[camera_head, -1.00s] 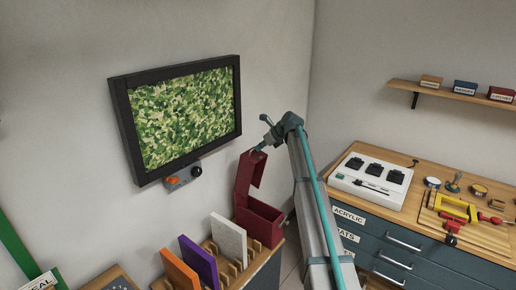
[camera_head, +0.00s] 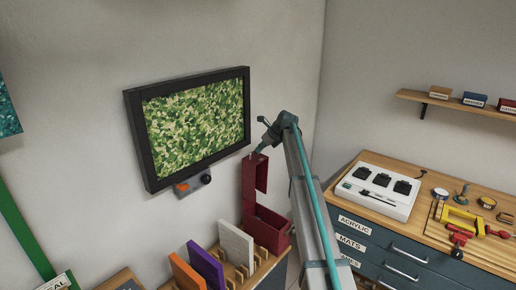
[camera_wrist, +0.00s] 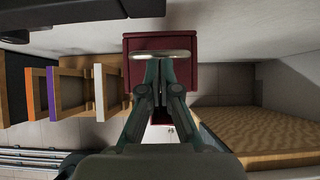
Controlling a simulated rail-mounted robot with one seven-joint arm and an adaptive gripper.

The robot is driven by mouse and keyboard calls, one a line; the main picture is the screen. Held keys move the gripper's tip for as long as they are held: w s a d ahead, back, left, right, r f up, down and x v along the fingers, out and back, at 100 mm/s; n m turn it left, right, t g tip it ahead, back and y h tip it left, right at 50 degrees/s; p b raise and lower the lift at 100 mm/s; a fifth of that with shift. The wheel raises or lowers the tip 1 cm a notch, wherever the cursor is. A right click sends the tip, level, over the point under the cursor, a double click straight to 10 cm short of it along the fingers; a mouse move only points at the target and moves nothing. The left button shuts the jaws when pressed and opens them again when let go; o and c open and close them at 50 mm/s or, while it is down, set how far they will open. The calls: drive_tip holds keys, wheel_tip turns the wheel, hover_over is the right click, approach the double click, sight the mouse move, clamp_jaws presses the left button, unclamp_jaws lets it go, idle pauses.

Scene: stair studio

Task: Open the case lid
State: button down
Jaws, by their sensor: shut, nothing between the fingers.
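The dark red case (camera_head: 270,229) stands on the wooden surface at the lower middle of the head view. Its lid (camera_head: 256,178) is raised, standing about upright at the case's left side, with the box open below. My gripper (camera_head: 255,154) is at the lid's top edge, shut, with nothing between its fingers. In the wrist view, my gripper (camera_wrist: 162,58) is in front of a dark red panel of the case (camera_wrist: 190,78), with a pale bar at the fingertips. I cannot tell whether the fingers touch the lid.
A rack with a white panel (camera_head: 236,245), a purple panel (camera_head: 205,264) and an orange panel (camera_head: 185,273) stands left of the case. A framed screen (camera_head: 196,122) hangs behind. A workbench (camera_head: 430,225) with tools is at the right.

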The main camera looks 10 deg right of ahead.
drive_tip(key=s+d+r+n+h+b, duration=0.1)
drive_tip(key=s+d+r+n+b, duration=0.2)
drive_tip(key=s+d+r+n, duration=0.5)
drive_tip(key=s+a+f+n+g+h, duration=0.15)
drive_tip(key=s+f+n, duration=0.25)
drive_tip(key=s+f, duration=0.8)
drive_tip(key=s+a+f+n+g, duration=0.25)
drive_tip(key=s+f+n, duration=0.3)
drive_tip(key=f, duration=1.25)
drive_tip(key=s+a+f+n+g+h, duration=0.1)
drive_tip(key=s+a+f+n, duration=0.25)
drive_tip(key=s+f, duration=0.9)
drive_tip(key=s+a+f+n+g, duration=0.3)
drive_tip(key=s+f+n, duration=0.2)
drive_tip(key=s+f, duration=1.2)
drive_tip(key=s+a+f+n+g+h, duration=0.1)
drive_tip(key=s+f+g, duration=0.1)
drive_tip(key=s, duration=1.3)
drive_tip(key=s+a+f+n+g+b, duration=0.1)
drive_tip(key=s+f+g, duration=0.2)
drive_tip(key=s, duration=1.1)
drive_tip(key=shift+s+a+f+h, duration=0.25)
drive_tip(key=shift+s+f+h, duration=0.15)
drive_tip(key=shift+f, duration=0.4)
